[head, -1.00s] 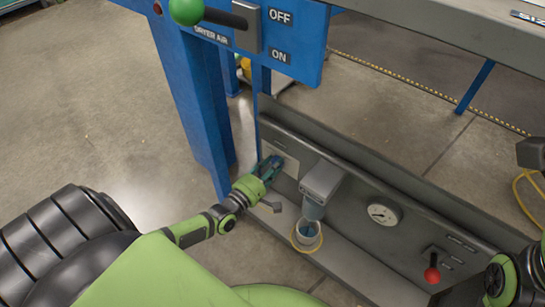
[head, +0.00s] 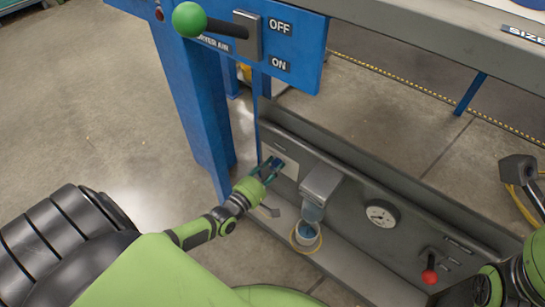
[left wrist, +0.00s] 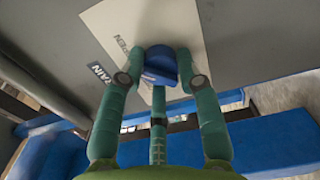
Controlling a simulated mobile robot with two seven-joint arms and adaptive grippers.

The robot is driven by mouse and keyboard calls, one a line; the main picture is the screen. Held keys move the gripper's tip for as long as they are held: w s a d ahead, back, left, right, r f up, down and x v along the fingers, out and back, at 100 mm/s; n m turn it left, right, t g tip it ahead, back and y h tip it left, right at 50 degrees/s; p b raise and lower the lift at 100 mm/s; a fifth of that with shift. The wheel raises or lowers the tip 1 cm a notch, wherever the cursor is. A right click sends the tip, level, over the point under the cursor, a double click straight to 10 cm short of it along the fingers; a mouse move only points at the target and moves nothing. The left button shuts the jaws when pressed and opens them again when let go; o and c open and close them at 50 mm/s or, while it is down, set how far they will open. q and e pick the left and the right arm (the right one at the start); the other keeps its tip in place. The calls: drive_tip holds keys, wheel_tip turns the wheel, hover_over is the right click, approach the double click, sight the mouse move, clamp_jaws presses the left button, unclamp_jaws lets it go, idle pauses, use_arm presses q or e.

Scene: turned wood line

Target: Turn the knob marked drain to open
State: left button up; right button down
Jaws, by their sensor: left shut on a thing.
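The blue knob (left wrist: 160,62) sits on a pale plate (left wrist: 110,22) in the left wrist view. The plate carries the word OPEN, and a dark label beside it reads RAIN, its first letter cut off. My left gripper (left wrist: 160,72) has a finger on each side of the knob and is shut on it. In the head view the plate (head: 291,169) is on the left end of the grey panel, with my left gripper (head: 275,163) at it, largely hiding the knob. Where the knob points is unclear. My right gripper is not in view; only part of that arm shows.
Right of my left gripper, a grey spout box (head: 321,181) juts out above a small cup (head: 307,234). A gauge (head: 381,214) and a red-ball lever (head: 429,277) are farther right. A blue post (head: 190,110) stands left. A green-ball lever (head: 189,19) is above.

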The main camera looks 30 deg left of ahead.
use_arm(q)
drive_tip(key=shift+w+d+r, duration=0.1)
drive_tip(key=shift+d+r, duration=0.05)
drive_tip(key=shift+d, duration=0.2)
drive_tip(key=o, duration=1.1)
drive_tip(key=shift+o, duration=0.2)
drive_tip(key=shift+a, duration=0.1)
drive_tip(key=s+a, duration=0.1)
drive_tip(key=s, duration=1.1)
drive_tip(key=shift+s, duration=0.1)
